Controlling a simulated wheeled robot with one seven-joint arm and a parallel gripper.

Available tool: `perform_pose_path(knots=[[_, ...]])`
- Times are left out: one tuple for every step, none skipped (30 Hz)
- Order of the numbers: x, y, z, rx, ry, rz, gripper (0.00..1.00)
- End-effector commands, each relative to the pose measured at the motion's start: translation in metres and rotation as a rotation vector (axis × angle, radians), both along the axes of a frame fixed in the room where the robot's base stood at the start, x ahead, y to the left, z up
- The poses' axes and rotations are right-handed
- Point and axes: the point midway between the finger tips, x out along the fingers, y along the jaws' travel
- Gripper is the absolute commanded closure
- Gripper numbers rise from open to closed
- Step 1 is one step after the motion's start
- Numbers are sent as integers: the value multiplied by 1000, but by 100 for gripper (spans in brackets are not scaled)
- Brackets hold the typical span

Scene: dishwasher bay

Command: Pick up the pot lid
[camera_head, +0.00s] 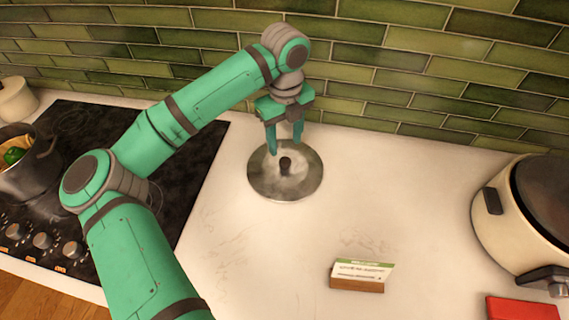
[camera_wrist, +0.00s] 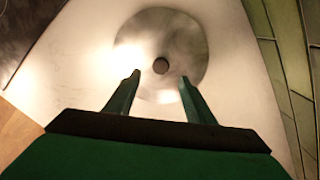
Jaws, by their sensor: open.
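The pot lid (camera_head: 262,183) is a round silver metal disc with a small dark knob (camera_head: 285,166) at its centre. It lies flat on the pale countertop, right of the cooktop. My gripper (camera_head: 284,150) points down over the back part of the lid, with its two green fingers apart and nothing between them. In the wrist view the lid (camera_wrist: 185,42) shows whole except near the fingertips, and its dark knob (camera_wrist: 161,66) lies beyond and between the fingers of my gripper (camera_wrist: 158,78).
A black cooktop (camera_head: 205,150) with a grey pot (camera_head: 30,175) is at the left. A cream cooker (camera_head: 490,235) stands at the right. A small card on a wooden stand (camera_head: 358,284) and a red object (camera_head: 520,308) are in front. A green tiled wall (camera_head: 400,75) rises behind. Counter around the lid is clear.

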Motion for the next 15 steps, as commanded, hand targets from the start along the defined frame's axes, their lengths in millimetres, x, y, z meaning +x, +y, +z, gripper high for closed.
perform_pose_path(knots=[[0,0,-7,-1,2,0,51],[0,0,-11,-1,2,1,51],[0,0,-15,-1,2,1,51],[0,0,-17,-1,1,1,51],[0,0,-19,-1,1,1,51],[0,0,-21,0,0,1,51],[0,0,-22,0,0,1,51],[0,0,-24,-1,1,1,51],[0,0,-27,-1,1,1,51],[0,0,-30,-1,2,1,51],[1,0,-33,-1,2,1,51],[1,0,-39,-2,3,1,51],[1,0,-43,-2,3,1,51],[1,0,-48,-2,3,1,51],[2,0,-54,-2,2,2,51]])
